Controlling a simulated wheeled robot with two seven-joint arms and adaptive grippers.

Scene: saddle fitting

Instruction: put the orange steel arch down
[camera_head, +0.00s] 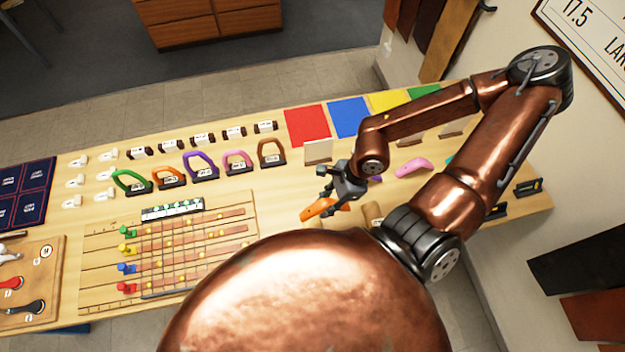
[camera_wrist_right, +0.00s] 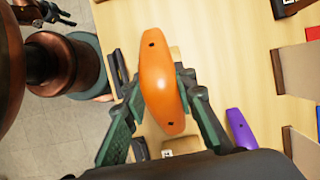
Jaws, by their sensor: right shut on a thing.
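The orange steel arch (camera_wrist_right: 160,80), a smooth curved piece with a small dark hole near each end, is held between the two fingers of my right gripper (camera_wrist_right: 157,95). In the head view, the arch (camera_head: 318,208) shows beneath my right gripper (camera_head: 343,190), over the table right of the ruled board. The fingers close on its long sides. How far it is above the table is hard to tell.
On the wooden table (camera_head: 235,203) stands a row of coloured arches, including another orange one (camera_head: 168,177). Nearby are a ruled board (camera_head: 100,262), a red square (camera_head: 306,126), a blue square (camera_head: 348,117) and a pink-purple curved piece (camera_head: 413,166).

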